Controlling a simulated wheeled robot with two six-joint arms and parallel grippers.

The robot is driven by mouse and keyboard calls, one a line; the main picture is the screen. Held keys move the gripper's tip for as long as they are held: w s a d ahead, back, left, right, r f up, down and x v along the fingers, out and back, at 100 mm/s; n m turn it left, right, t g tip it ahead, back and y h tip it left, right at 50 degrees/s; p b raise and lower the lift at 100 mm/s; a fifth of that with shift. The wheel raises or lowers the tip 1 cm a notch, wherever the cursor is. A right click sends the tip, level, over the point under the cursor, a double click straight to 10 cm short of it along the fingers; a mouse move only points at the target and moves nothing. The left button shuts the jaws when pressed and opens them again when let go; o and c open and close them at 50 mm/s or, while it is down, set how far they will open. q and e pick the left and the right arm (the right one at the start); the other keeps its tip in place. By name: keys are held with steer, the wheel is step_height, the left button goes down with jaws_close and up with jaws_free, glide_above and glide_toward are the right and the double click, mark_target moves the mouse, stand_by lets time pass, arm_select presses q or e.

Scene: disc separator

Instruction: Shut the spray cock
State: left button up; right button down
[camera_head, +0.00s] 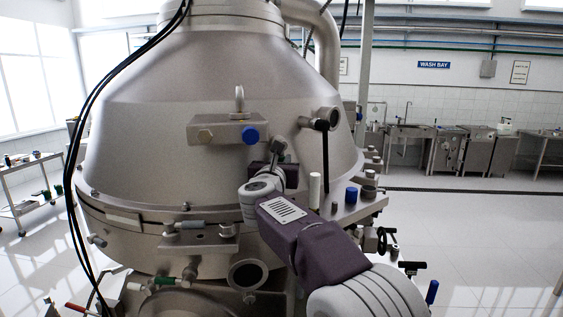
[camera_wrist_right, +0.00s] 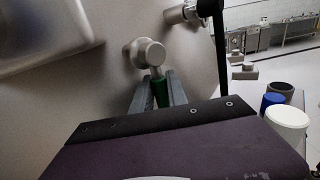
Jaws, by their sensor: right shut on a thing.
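A small steel cock with a green handle (camera_wrist_right: 160,92) sits on the sloping steel hood of the separator (camera_head: 215,75). I take it to be the spray cock; no label shows. Its round steel body (camera_wrist_right: 150,53) is above the handle, which points down toward my gripper in the right wrist view. My right gripper (camera_wrist_right: 158,93) is shut on the green handle, one grey finger on each side. In the head view my right gripper (camera_head: 277,160) is against the hood's front, and its own wrist hides most of the handle. My left gripper is not in view.
A fitting with a long black lever (camera_head: 325,160) hangs just right of my gripper. A steel block with a blue knob (camera_head: 250,135) is at upper left. A white post (camera_head: 315,190) and a blue cap (camera_head: 351,194) stand on the ledge at right. Black cables run down the left side.

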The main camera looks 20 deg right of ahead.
stand_by(0.9)
steer(key=m+g+y+p, duration=0.1)
steer(key=p, duration=0.1)
steer(key=a+m+p, duration=0.1)
steer(key=m+p, duration=0.1)
steer(key=shift+a+r+g+y+p, duration=0.1)
steer(key=shift+a+g+y+p, duration=0.2)
steer(key=shift+g+y+p, duration=0.1)
steer(key=c, duration=1.3)
jaws_free()
